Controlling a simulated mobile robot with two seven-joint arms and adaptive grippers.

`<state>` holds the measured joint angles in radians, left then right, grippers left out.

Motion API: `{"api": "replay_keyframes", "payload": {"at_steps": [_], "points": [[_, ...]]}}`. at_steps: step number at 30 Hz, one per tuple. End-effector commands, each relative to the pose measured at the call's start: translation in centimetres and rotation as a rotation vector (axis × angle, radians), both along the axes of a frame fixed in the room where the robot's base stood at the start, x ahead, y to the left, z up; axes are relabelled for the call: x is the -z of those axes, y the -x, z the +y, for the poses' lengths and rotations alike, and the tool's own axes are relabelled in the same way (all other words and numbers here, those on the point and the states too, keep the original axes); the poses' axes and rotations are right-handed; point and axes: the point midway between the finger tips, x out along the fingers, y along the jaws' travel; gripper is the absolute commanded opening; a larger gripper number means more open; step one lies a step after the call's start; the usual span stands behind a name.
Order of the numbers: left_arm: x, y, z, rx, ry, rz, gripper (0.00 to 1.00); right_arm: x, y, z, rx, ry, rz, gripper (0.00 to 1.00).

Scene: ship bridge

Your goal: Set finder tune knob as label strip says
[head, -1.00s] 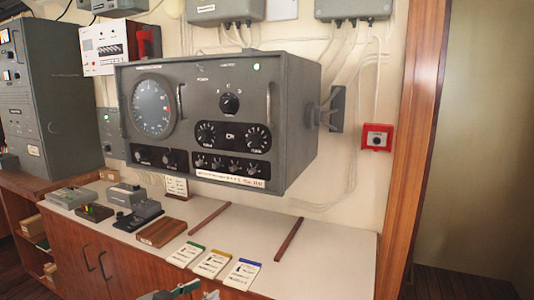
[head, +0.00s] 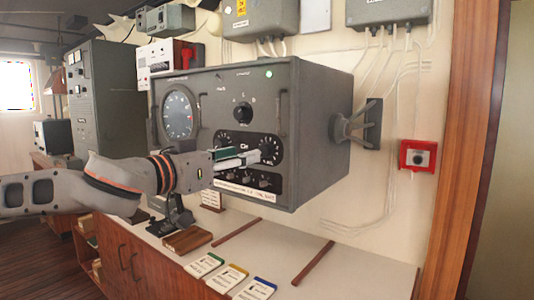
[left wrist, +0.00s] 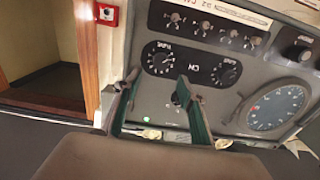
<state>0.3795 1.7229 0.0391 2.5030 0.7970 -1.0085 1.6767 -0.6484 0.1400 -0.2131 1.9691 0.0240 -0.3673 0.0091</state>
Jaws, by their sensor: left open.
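The grey finder unit (head: 310,130) hangs on the wall with its panel facing me. Its right dial knob (head: 270,148) also shows in the left wrist view (left wrist: 160,58), where the panel is upside down. I cannot surely read its label or setting. A white label strip (head: 238,188) runs along the panel's lower edge and also shows in the left wrist view (left wrist: 238,12); its print is too small to read. My left gripper (head: 250,155) is open and empty before the panel, its fingertips close to the right knob. Contact is unclear. It partly hides the left dial knob. My right gripper is not in view.
A counter (head: 280,242) lies below the unit, with several cards (head: 232,277), wooden strips (head: 236,231) and a wooden block (head: 187,240). A red wall box (head: 417,156) is at right. Small knobs (left wrist: 200,28) line the panel near the strip.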

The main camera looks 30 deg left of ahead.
Motion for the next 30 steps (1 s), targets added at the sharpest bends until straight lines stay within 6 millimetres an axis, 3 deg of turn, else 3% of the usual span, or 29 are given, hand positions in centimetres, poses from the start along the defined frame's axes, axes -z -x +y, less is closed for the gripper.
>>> {"api": "replay_keyframes", "payload": {"at_steps": [17, 30], "points": [[0.3, -2.8, -0.3, 0.002, -0.003, 0.006, 0.4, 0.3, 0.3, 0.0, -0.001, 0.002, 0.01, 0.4], [0.2, -6.8, -0.5, -0.001, -0.003, 0.004, 0.4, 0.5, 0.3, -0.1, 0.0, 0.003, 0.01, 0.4]]}}
